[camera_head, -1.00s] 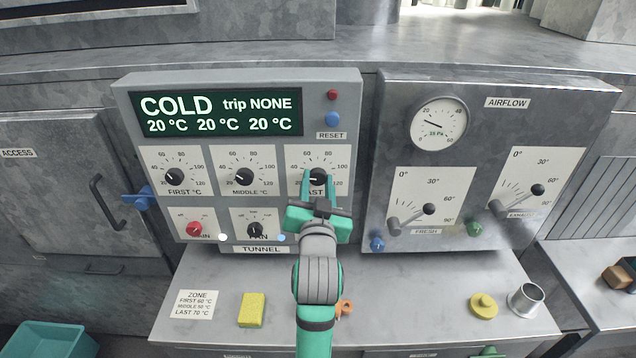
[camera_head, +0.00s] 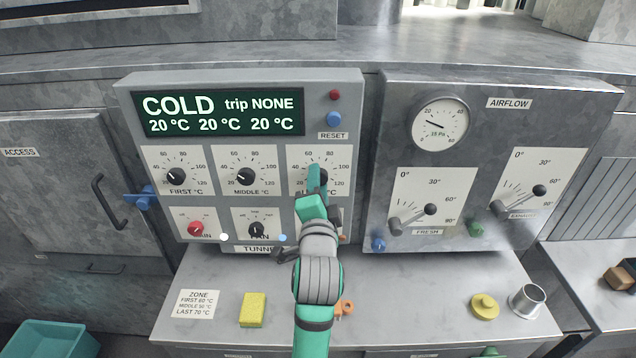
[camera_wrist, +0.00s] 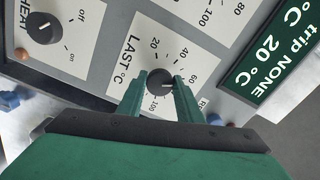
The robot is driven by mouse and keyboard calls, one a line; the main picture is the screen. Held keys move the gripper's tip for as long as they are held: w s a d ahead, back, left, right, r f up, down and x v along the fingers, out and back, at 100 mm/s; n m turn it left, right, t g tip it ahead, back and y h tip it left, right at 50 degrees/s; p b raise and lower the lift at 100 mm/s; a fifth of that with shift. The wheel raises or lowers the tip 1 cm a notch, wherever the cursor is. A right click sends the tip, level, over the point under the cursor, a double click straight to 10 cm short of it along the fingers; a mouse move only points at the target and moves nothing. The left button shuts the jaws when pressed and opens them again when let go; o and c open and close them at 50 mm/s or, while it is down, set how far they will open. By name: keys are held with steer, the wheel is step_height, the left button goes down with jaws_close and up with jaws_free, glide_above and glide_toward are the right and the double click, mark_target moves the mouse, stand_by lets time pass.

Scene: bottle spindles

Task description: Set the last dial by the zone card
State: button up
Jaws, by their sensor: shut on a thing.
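The LAST dial (camera_head: 326,179) is the rightmost of the three temperature dials on the tunnel panel. My gripper (camera_head: 318,172) is shut on its black knob (camera_wrist: 160,83), with one green finger on each side in the wrist view. The knob's pale pointer mark points right in the wrist view, toward the 60 side of the scale; a finger hides part of the scale, so I cannot tell the exact setting. The zone card (camera_head: 196,303) lies on the counter at lower left and reads FIRST 60, MIDDLE 50, LAST 70 °C.
The FIRST dial (camera_head: 176,176) and MIDDLE dial (camera_head: 245,177) sit left of my gripper. The display (camera_head: 219,113) reads COLD, trip NONE, 20 °C three times. A yellow sponge (camera_head: 253,310) lies on the counter. The airflow panel (camera_head: 480,110) with two levers stands right.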

steer(key=m, duration=0.5)
steer(key=shift+m, duration=0.3)
steer(key=shift+d, duration=0.1)
stand_by(0.3)
steer(key=o, duration=1)
